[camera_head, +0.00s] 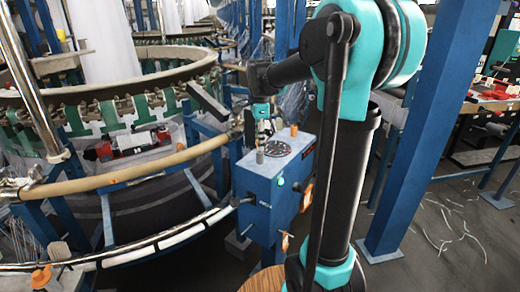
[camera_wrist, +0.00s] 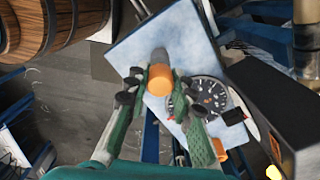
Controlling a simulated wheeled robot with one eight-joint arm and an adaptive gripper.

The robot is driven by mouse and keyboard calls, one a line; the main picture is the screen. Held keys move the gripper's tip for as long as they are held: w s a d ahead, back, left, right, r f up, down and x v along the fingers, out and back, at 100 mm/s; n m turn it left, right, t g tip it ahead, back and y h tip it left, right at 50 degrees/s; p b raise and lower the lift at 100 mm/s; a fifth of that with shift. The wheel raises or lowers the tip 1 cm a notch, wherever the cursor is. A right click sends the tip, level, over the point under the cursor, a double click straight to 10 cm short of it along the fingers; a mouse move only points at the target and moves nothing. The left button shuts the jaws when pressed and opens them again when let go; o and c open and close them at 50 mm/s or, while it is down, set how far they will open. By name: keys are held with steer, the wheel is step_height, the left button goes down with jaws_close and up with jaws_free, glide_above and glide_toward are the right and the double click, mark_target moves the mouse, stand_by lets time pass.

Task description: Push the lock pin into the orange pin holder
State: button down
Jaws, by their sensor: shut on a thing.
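My gripper (camera_wrist: 160,82) has its two green fingers shut on an orange cylinder (camera_wrist: 160,80), whose round end faces the wrist camera. A grey cylinder (camera_wrist: 158,57) shows just beyond it and also stands on the blue box in the head view (camera_head: 260,157). I cannot tell whether the orange and grey pieces touch. A second orange cylinder (camera_head: 294,130) stands on the box top at the back, and it also shows low in the wrist view (camera_wrist: 219,148). Which piece is the lock pin I cannot tell. In the head view my gripper (camera_head: 263,122) is small, above the box.
The blue box (camera_head: 257,200) has a black dial (camera_head: 277,149) on its top, beside the grey cylinder. The loom's curved rail (camera_head: 150,172) runs on the left. A blue post (camera_head: 410,130) stands on the right. A wooden barrel (camera_wrist: 45,25) is at the wrist view's upper left.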

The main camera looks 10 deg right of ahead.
steer(key=shift+r, duration=0.3)
steer(key=shift+r, duration=3)
